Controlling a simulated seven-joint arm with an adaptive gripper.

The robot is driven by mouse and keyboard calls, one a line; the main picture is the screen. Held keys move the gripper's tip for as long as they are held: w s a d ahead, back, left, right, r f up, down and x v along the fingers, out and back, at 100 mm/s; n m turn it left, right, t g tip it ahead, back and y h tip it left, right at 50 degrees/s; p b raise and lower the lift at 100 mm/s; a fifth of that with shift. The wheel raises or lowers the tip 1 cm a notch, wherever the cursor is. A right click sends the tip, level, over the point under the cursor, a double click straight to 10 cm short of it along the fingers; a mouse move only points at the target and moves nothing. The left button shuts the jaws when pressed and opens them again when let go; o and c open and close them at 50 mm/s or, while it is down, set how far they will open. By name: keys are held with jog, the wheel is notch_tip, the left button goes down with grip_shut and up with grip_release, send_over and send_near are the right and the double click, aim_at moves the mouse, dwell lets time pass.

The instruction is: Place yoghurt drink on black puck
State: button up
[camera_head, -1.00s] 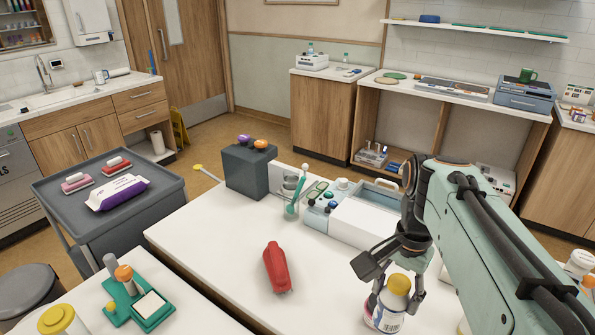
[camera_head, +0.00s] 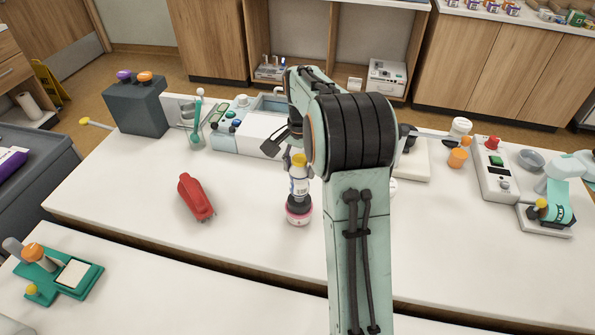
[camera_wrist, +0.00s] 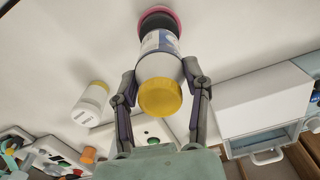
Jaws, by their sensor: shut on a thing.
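The yoghurt drink (camera_head: 299,181), a white bottle with a printed label and a yellow cap, stands upright in the head view. My gripper (camera_wrist: 159,73) is shut on its body from both sides in the wrist view, cap towards the camera. The black puck (camera_head: 298,202) is directly under the bottle, on top of a round pink-edged base (camera_head: 298,216) on the white table. The bottle's bottom appears to meet the puck; whether it fully rests there I cannot tell. My arm hides much of the gripper in the head view.
A red stapler-like object (camera_head: 195,197) lies left on the table (camera_head: 245,225). A white-and-blue box unit (camera_head: 245,135) stands behind. Another pale bottle (camera_wrist: 90,104) is close to the gripper in the wrist view. Several devices stand at the right. The table's front middle is clear.

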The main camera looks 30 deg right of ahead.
jog(key=shift+s+f, duration=0.1)
jog(key=shift+f, duration=1.1)
jog(key=shift+f, duration=0.2)
jog(key=o, duration=1.2)
jog(key=shift+r, duration=0.1)
